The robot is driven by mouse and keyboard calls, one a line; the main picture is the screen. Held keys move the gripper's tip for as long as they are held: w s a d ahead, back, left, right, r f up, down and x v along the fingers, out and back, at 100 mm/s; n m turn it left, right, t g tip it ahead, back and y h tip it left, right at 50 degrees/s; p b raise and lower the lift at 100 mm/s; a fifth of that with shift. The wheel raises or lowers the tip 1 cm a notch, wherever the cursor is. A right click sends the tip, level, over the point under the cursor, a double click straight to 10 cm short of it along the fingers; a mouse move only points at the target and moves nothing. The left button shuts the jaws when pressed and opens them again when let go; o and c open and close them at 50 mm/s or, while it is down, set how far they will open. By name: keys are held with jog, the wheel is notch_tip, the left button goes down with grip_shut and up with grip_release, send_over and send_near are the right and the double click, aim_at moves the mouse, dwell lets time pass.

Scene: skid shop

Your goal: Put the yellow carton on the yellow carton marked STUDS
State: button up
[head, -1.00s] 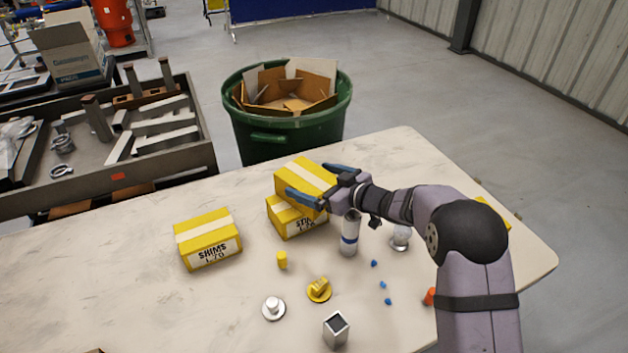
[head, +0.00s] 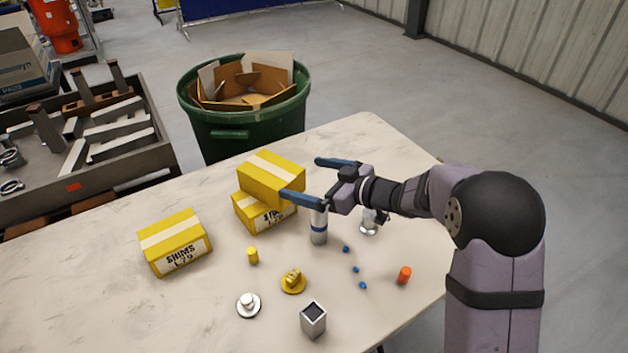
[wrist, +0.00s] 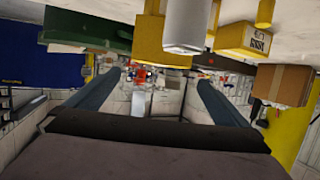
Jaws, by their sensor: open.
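A yellow carton (head: 271,177) with a pale tape strip sits on top of the yellow carton marked STUDS (head: 250,210). It is turned a little askew and looks to rest on it; its top carton covers part of the STUDS label. My gripper (head: 300,178) is open and empty, just right of the upper carton. The near blue finger overlaps the carton's right corner in the head view, and I cannot tell whether they touch. In the wrist view my gripper (wrist: 146,92) shows spread fingers with nothing between them.
A yellow SHIMS carton (head: 175,243) stands to the left. A silver cylinder with a blue band (head: 319,228) stands close below my gripper. Small parts, including a yellow cylinder (head: 252,255) and an orange one (head: 404,275), dot the table front. A green bin (head: 240,135) stands behind the table.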

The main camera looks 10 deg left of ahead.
jog(key=shift+v, duration=0.8)
jog(key=w+d+f+m+t+h, duration=0.1)
jog(key=w+d+m+t+h, duration=0.2)
jog(key=d, duration=0.4)
jog(key=w+d+f+m+t+h, duration=0.1)
jog(key=d+m+t+h, duration=0.15)
jog(key=d+h, duration=0.4)
jog(key=s+d+f+m+g+h, duration=0.3)
jog(key=s+d+m, duration=0.15)
jog(key=d, duration=0.65)
jog(key=s+d+f+m+g, duration=0.1)
jog(key=s+g, duration=0.1)
jog(key=s, duration=0.7)
jog(key=s+d+f+m+g, duration=0.1)
jog(key=s+d+f+g, duration=0.1)
jog(key=s, duration=0.7)
jog(key=s+d+f+m+g, duration=0.1)
jog(key=s+g, duration=0.3)
jog(key=s, duration=0.5)
jog(key=shift+d+f+h, duration=0.45)
jog(key=shift+f, duration=0.25)
